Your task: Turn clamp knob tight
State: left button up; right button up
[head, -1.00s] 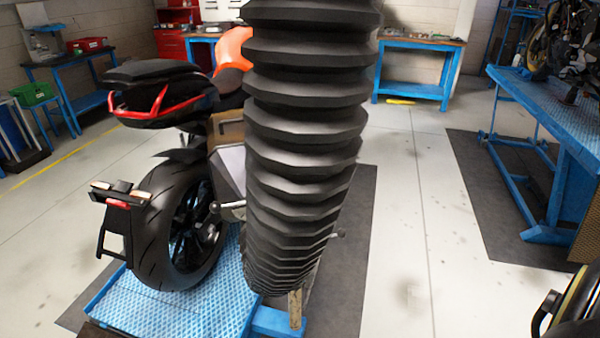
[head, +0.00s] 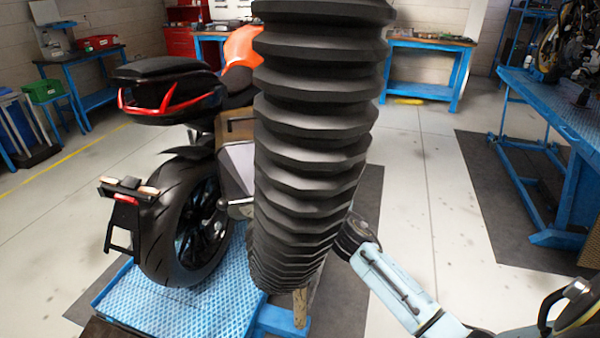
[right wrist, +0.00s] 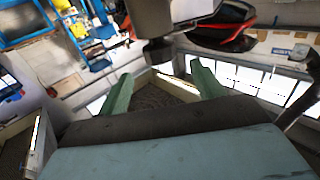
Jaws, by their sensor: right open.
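I cannot make out the clamp knob for certain in either view. In the right wrist view, my right gripper (right wrist: 162,72) is open, with its two green fingers apart. A dark grey cylinder with a narrower black end (right wrist: 157,50) shows just beyond and between the fingertips; I cannot tell whether it is the knob, and nothing shows held. In the head view my right arm reaches in from the lower right, and its far end passes behind the black ribbed hose, which hides the gripper. My left gripper is not in view.
The wide black ribbed hose (head: 310,140) hangs in front of the motorcycle (head: 185,215) and hides part of it. The motorcycle stands on a blue lift (head: 185,310). A blue workbench (head: 560,115) stands at the right. The floor between lift and bench is mostly clear.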

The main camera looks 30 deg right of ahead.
aim_at(304, 176)
jog(key=w, duration=0.2)
jog(key=w+d, duration=0.1)
jog(key=w, duration=0.2)
jog(key=w+b, duration=0.1)
jog(key=w, duration=0.1)
jog(key=shift+w+d, duration=0.15)
jog(key=shift+w, duration=0.2)
jog(key=shift+c, duration=0.4)
